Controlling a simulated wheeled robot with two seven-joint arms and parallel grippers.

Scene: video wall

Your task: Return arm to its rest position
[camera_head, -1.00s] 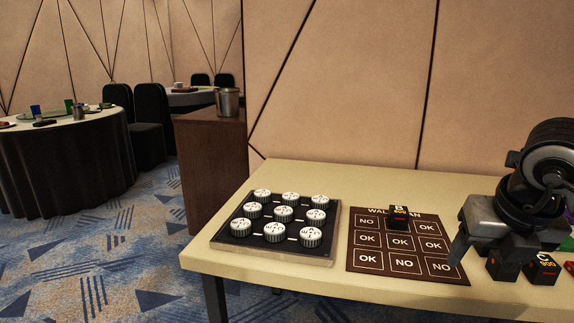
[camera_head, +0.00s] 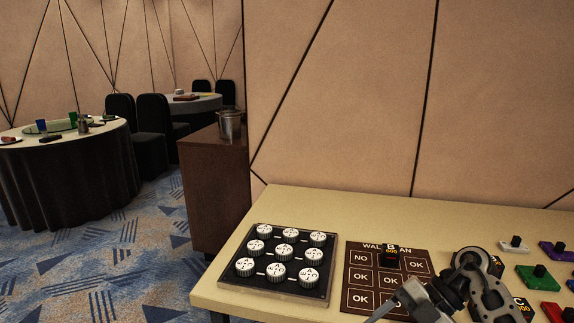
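My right arm and gripper (camera_head: 398,305) are at the lower right, over the lower right part of the brown card (camera_head: 352,290) with OK and NO squares. One finger shows, pointing down and left; the other is hidden, so I cannot tell if it is open. A black block marked B 600 (camera_head: 390,257) stands at the top middle of the card, apart from the gripper. A black block marked C (camera_head: 523,308) is partly visible beside my arm. My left gripper is not in view.
A dial panel (camera_head: 326,300) with several white knobs lies left of the card on the pale table (camera_head: 460,214). White (camera_head: 514,245), green (camera_head: 538,278) and purple (camera_head: 556,250) pieces with black knobs lie at the right. A wooden cabinet (camera_head: 212,190) stands at the left.

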